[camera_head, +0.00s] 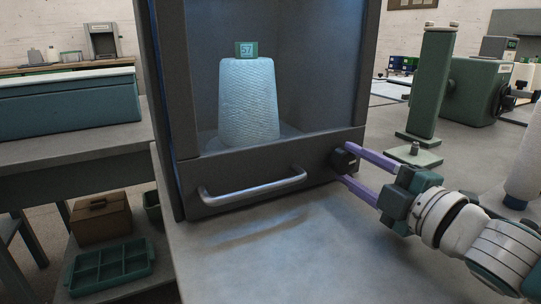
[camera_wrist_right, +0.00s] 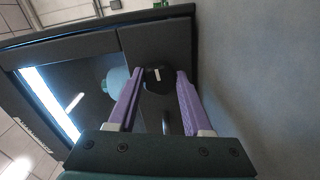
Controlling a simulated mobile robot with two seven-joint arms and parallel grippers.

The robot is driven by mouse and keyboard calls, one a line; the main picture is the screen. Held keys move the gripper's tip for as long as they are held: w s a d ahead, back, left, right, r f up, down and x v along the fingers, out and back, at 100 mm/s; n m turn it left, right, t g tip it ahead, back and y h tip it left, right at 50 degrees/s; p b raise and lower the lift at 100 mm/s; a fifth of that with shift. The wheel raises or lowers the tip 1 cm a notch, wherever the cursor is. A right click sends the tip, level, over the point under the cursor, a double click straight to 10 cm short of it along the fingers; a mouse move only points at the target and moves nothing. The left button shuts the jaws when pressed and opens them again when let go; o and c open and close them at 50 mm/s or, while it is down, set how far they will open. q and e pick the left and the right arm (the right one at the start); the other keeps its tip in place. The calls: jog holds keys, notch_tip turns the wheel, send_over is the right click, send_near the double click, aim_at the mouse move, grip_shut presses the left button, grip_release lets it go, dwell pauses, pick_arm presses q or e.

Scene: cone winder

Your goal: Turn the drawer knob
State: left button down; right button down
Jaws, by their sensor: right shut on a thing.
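The drawer knob (camera_head: 343,160) is a dark round knob at the right end of the drawer front (camera_head: 250,180). In the right wrist view the knob (camera_wrist_right: 158,76) shows a white mark on its face. My right gripper (camera_head: 346,165) has its two purple fingers on either side of the knob and is shut on it. In the right wrist view the gripper's fingertips (camera_wrist_right: 160,76) flank the knob. The drawer has a silver bar handle (camera_head: 255,187) and looks closed. My left gripper is not in view.
The tabletop (camera_head: 270,245) in front is clear. A green post (camera_head: 432,85) stands at the back right.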

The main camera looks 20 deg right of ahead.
jog(key=shift+m, duration=0.6)
jog(key=shift+c, duration=1.6)
grip_release()
jog(key=shift+s+p, duration=0.3)
jog(key=shift+s, duration=0.2)
jog(key=s, duration=0.3)
jog(key=s+p, duration=0.1)
jog(key=s, duration=0.5)
jog(key=shift+d, duration=0.4)
